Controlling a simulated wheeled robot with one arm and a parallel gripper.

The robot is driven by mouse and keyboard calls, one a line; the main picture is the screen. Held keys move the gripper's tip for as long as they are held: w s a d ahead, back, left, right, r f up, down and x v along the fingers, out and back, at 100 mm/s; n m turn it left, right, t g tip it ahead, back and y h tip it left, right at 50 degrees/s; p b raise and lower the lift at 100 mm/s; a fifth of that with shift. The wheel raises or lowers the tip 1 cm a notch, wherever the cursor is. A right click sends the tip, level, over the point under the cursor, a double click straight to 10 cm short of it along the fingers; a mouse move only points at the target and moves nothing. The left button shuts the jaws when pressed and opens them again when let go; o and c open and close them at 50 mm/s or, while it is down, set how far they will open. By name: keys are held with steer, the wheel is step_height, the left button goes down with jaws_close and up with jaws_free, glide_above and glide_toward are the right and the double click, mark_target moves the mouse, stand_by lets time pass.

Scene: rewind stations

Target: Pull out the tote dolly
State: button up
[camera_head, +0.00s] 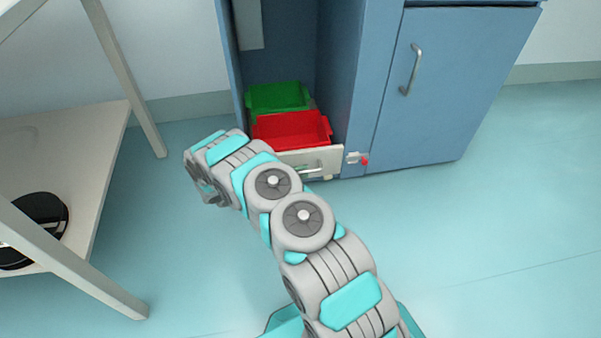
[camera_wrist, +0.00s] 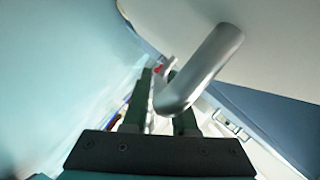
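The tote dolly (camera_head: 327,157) stands in the open bay of a blue cabinet. It has a cream front panel with a metal bar handle (camera_head: 311,169) and carries a red tote (camera_head: 292,129) and a green tote (camera_head: 276,97). My arm hides the panel's left part. In the wrist view, the bent end of the bar handle (camera_wrist: 203,66) is close in front of my gripper (camera_wrist: 165,105). The dark fingers are apart, with a gap between them. The handle covers part of the right finger, and I cannot tell whether they touch.
A latch with a red tip (camera_head: 357,158) is at the right edge of the bay. A closed blue cabinet door (camera_head: 448,95) is to its right. A pale shelf table (camera_head: 75,150) with a black round object (camera_head: 40,215) stands at the left. The floor to the right is clear.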

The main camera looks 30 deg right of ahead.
jaws_close()
stand_by(1.0)
